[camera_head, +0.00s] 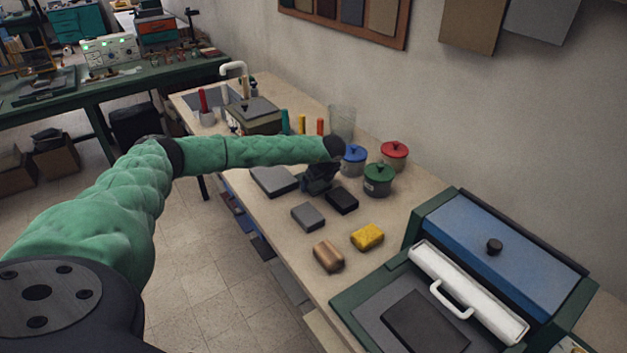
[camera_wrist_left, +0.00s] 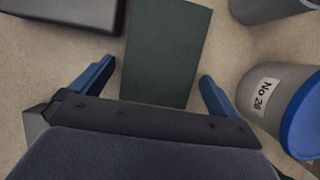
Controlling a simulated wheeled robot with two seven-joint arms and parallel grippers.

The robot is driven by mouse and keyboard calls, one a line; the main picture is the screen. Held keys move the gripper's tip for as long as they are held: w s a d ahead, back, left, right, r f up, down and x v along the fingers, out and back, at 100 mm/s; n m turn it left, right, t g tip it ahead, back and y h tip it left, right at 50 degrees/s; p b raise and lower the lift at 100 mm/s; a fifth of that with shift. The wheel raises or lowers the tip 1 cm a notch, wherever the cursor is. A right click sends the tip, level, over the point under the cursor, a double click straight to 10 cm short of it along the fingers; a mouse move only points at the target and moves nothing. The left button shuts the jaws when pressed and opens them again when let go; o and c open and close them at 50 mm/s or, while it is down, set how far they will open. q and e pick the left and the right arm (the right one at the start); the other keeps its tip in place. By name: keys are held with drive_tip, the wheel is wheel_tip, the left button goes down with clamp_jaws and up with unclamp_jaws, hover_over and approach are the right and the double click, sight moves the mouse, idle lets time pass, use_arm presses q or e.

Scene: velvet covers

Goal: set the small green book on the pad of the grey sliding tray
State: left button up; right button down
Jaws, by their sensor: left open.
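The small green book (camera_wrist_left: 168,45) lies flat on the bench in the left wrist view, dark green, between and beyond my fingertips. In the head view my gripper and arm seem to hide it. My left gripper (camera_head: 320,180) is over the bench beside the blue-lidded jar. In the left wrist view the left gripper (camera_wrist_left: 156,74) is open, with one blue finger on each side of the book. The grey sliding tray (camera_head: 372,308) lies at the front of the green-framed machine at lower right, with a dark pad (camera_head: 425,322) on it. The pad looks bare. My right gripper is not in view.
Jars with blue (camera_head: 354,154), green (camera_head: 378,175) and red (camera_head: 394,151) lids stand close to the gripper. A black block (camera_head: 342,201), a grey block (camera_head: 308,217), a yellow sponge (camera_head: 367,237) and a brown block (camera_head: 328,256) lie between gripper and machine. A white handle (camera_head: 452,300) stands beside the pad.

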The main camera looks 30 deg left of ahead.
use_arm(q)
drive_tip(key=shift+f, duration=0.15)
drive_tip(key=shift+c, duration=0.4)
drive_tip(key=c, duration=1)
